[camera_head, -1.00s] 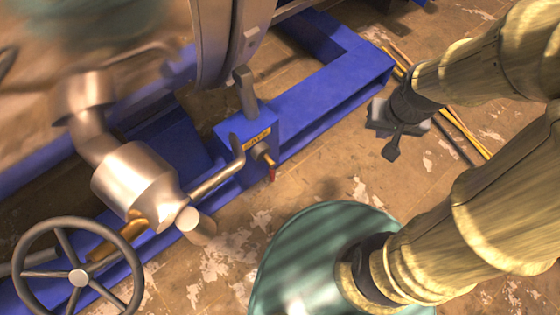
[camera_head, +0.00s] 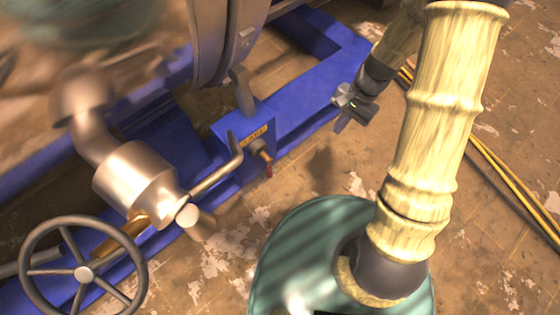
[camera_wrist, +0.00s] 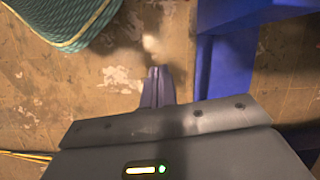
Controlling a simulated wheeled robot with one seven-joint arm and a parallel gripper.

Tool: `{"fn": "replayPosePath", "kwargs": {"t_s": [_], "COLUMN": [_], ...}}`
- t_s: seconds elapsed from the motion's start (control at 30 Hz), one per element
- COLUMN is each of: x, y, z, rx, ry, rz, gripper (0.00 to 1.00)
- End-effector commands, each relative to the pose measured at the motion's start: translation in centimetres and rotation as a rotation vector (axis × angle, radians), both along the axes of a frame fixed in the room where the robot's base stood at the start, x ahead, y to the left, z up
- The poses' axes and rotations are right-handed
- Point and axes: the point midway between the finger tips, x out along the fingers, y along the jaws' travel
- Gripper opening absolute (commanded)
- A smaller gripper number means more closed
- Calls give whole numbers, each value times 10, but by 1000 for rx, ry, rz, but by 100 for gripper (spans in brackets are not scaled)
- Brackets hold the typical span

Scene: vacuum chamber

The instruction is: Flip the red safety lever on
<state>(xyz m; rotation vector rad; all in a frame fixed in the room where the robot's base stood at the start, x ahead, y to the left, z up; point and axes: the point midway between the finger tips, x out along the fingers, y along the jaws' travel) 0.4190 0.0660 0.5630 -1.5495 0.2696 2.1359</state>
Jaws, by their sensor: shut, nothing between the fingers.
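The red safety lever (camera_head: 269,171) is a small red tip hanging below a brass fitting on the front of the blue box with a yellow label, in the head view. My gripper (camera_head: 338,126) is to the right of the lever, apart from it, over the floor beside the blue frame. In the wrist view my gripper (camera_wrist: 157,72) points away from the camera, its fingers together and empty. The lever does not show in the wrist view.
A grey bent pipe handle (camera_head: 225,172) stands just left of the lever. A spoked handwheel (camera_head: 84,273) and a metal cylinder (camera_head: 135,180) are further left. The blue frame (camera_head: 330,100) runs behind. Yellow cables (camera_head: 510,180) lie on the floor at right.

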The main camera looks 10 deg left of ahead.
Motion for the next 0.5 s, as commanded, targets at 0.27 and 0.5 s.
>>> {"fn": "replayPosePath", "kwargs": {"t_s": [0.27,0.5], "x": [13,15], "y": [42,68], "z": [-74,-116], "rx": [118,189], "ry": [256,399], "rz": [-212,-339], "gripper": [0,0]}}
